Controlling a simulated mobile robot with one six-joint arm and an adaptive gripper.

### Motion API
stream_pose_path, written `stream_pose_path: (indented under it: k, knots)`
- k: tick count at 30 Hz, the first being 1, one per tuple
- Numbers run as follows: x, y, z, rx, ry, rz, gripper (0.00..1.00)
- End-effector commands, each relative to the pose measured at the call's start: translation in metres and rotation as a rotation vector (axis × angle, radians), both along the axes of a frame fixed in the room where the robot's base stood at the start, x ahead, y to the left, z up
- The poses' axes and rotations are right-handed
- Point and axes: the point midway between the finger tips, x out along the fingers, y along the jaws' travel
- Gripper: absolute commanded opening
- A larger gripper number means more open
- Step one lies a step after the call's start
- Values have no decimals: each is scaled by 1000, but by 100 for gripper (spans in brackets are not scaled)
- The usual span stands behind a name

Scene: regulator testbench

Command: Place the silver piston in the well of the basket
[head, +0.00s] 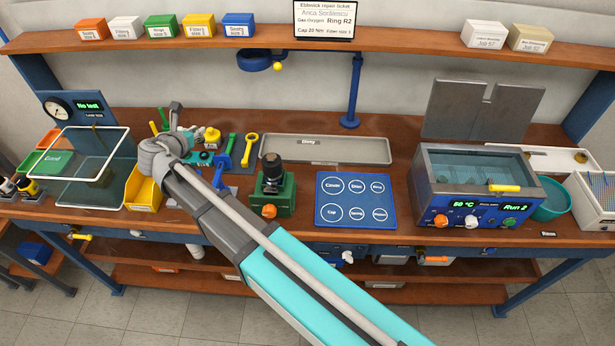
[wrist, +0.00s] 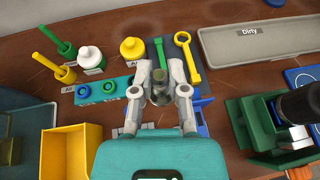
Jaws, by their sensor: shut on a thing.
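My gripper (wrist: 161,98) is shut on a small grey cylinder (wrist: 160,77), which looks like the silver piston. Its lower part is hidden between the fingers. In the head view my gripper is at the left of the bench, among the tools, and the piston cannot be made out. At the right stands a grey and blue bath (head: 476,190) with liquid in it. A yellow handle (head: 504,188) shows at its front right, perhaps the basket's. The basket's well cannot be made out. My gripper is far from the bath.
A yellow bin (wrist: 70,150) and a teal block with blue rings (wrist: 84,92) are left of my gripper. A green fixture with a black top (head: 272,185), a blue mat (head: 356,222) and the Dirty tray (head: 370,150) lie between my gripper and the bath.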

Motion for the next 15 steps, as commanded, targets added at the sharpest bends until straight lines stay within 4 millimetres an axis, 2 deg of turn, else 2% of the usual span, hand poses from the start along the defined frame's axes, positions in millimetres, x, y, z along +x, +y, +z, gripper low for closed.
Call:
stream_pose_path:
  k: [15]
  knots:
    - [0, -2, -4, 0, 0, -3, 0]
